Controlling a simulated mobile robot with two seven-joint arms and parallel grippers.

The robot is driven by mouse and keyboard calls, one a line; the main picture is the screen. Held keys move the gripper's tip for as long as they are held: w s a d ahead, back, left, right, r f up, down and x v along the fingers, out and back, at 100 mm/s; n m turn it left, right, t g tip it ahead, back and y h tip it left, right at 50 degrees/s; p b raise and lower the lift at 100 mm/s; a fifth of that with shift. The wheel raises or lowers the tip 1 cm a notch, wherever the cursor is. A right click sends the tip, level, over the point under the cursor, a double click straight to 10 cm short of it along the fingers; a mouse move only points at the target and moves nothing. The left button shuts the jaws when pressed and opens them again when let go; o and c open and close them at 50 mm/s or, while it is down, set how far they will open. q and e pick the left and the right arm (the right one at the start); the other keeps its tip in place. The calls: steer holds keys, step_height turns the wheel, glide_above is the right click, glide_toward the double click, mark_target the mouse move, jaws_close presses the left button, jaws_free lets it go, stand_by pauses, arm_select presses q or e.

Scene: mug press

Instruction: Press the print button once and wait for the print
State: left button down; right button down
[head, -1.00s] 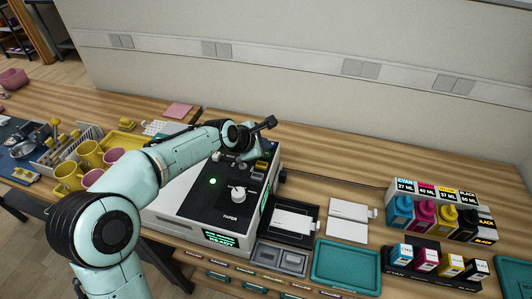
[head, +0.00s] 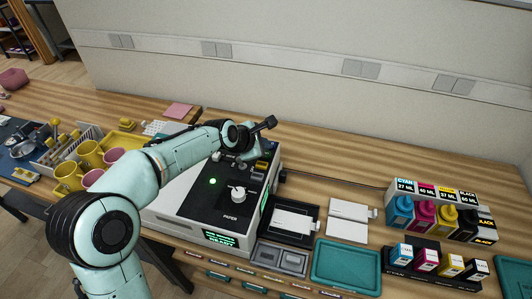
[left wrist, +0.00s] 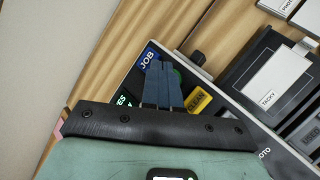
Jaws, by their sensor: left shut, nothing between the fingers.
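The white and black printer (head: 185,203) stands on the wooden bench, with a green light on its top and a lit screen (head: 221,239) that reads READY in its last line. My left gripper (head: 243,162) is over the rear right part of its top, small and partly hidden by the arm. In the left wrist view my shut, empty fingers (left wrist: 160,72) point at the control panel, between a blue JOB label (left wrist: 149,58) and a yellow CLEAN label (left wrist: 198,102). A green button (left wrist: 179,73) shows partly behind the fingers. I cannot tell whether they touch it. My right gripper is not in view.
Right of the printer are a black press plate (head: 294,212), white cards (head: 350,209), a teal tray (head: 322,277), ink bottles (head: 422,217) and cartridges (head: 425,260). Yellow and pink mugs (head: 88,153) stand at the left. The bench behind the printer is mostly clear.

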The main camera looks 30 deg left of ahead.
arm_select(q)
steer(key=shift+f, duration=0.4)
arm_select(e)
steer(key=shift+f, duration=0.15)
